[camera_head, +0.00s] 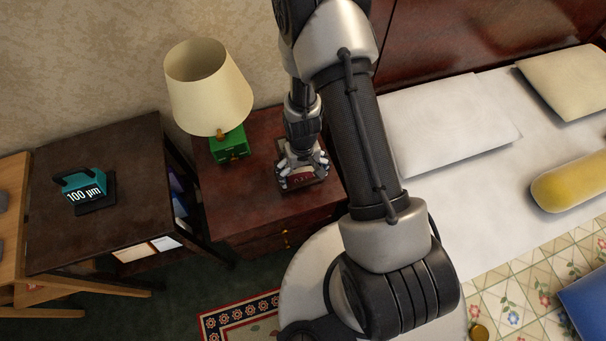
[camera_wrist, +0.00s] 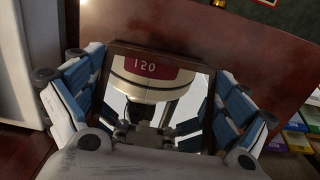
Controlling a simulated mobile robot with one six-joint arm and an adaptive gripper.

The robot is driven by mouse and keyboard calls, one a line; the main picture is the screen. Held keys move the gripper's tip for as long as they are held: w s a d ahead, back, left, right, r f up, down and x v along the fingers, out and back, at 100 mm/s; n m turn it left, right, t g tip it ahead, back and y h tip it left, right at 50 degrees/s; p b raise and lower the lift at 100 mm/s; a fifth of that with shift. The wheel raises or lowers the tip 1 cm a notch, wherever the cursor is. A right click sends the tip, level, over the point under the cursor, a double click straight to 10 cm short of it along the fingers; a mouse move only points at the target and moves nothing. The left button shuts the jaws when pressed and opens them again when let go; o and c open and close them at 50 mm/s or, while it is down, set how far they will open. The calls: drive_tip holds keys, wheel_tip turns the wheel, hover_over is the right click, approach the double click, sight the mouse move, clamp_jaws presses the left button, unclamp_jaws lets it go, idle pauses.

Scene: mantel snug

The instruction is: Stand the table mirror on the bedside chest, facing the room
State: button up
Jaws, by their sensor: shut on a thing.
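The table mirror (camera_head: 303,181) has a dark wooden frame and shows between my fingers, over the top of the bedside chest (camera_head: 238,200). In the wrist view the mirror (camera_wrist: 198,88) fills the middle, its glass turned toward the camera and reflecting my own arm and a red label. My gripper (camera_head: 302,165) is shut on the mirror, with blue-padded fingers along its left and right sides in the wrist view (camera_wrist: 160,100). Whether the mirror's lower edge touches the chest top is hidden.
A lamp (camera_head: 208,90) with a cream shade and green base stands at the chest's back left. The bed (camera_head: 440,195) with pillows is close on the right. A dark table (camera_head: 140,205) with a teal device (camera_head: 85,190) stands left. The chest's front left is clear.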

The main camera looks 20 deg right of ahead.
drive_tip(key=shift+f, duration=0.25)
drive_tip(key=shift+f, duration=0.1)
drive_tip(key=shift+f, duration=0.15)
drive_tip(key=o, duration=1.7)
drive_tip(key=shift+r, duration=0.2)
